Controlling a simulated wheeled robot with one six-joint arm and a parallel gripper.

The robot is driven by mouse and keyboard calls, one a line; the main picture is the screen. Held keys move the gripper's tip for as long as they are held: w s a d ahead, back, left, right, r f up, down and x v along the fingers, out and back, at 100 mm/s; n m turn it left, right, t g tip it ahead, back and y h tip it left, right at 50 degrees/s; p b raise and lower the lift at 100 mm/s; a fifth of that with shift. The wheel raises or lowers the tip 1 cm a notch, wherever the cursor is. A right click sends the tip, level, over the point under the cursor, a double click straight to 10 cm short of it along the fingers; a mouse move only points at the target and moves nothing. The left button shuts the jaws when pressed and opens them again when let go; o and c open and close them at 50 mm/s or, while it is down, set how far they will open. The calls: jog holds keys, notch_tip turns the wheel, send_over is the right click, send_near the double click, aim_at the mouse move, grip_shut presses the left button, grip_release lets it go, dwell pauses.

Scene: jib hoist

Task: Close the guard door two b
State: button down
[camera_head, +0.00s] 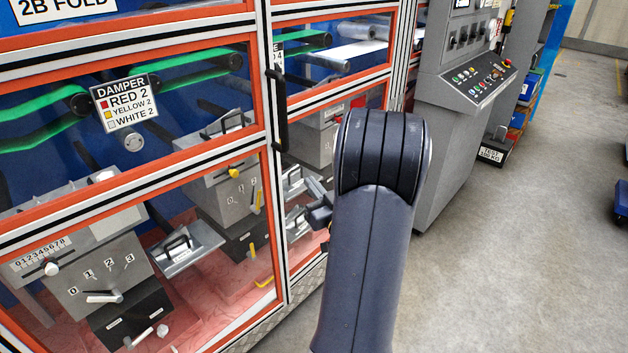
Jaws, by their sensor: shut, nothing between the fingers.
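The guard door under the "2B FOLD" sign (62,8) has clear panes in an orange-red frame (130,182) with black-and-white edging. It fills the left of the view. A black vertical bar handle (279,110) stands at the seam between this door and the narrower panel to its right. No clear gap shows at the seam, but I cannot tell whether the door is fully shut. My gripper (319,208) shows only partly, left of my dark arm, in front of the narrower panel and below and right of the handle. It is shut and empty; my arm hides the rest.
Behind the panes are green belts (205,72), rollers, grey lever boxes (85,260) and a "DAMPER" sign (127,102). A grey control console (470,90) stands right of the guard. The concrete floor (530,240) at right is open.

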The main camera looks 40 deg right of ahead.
aim_at(287, 153)
jog(key=p+x, duration=0.3)
jog(key=x, duration=0.7)
jog(key=shift+w+d, duration=0.1)
jog(key=shift+w, duration=0.15)
